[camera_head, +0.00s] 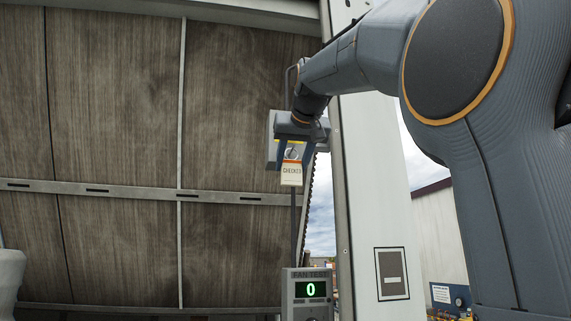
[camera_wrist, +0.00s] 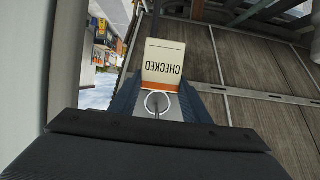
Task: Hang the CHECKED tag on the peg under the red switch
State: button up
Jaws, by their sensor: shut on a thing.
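The CHECKED tag (camera_head: 291,174) is a cream card with an orange-red band along its top. In the head view it hangs just below my gripper (camera_head: 293,156), in front of a grey box (camera_head: 273,142) on a post. My gripper is shut on the tag. In the wrist view the tag (camera_wrist: 163,64) shows with its lettering upside down, between the fingers of my gripper (camera_wrist: 160,92), and a pale ring (camera_wrist: 157,103) is at its banded end. The red switch and the peg cannot be made out; the gripper covers much of the box.
A fan test box (camera_head: 309,290) with a green display reading 0 stands below the tag. A white post (camera_head: 372,190) with a small panel (camera_head: 392,274) rises to the right. A brown slatted wall (camera_head: 120,110) with a metal rail fills the left.

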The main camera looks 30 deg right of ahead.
dwell(0.9)
jog(key=o, duration=1.1)
jog(key=shift+f, duration=0.1)
jog(key=shift+b+v, duration=1.35)
jog(key=shift+v, duration=2.6)
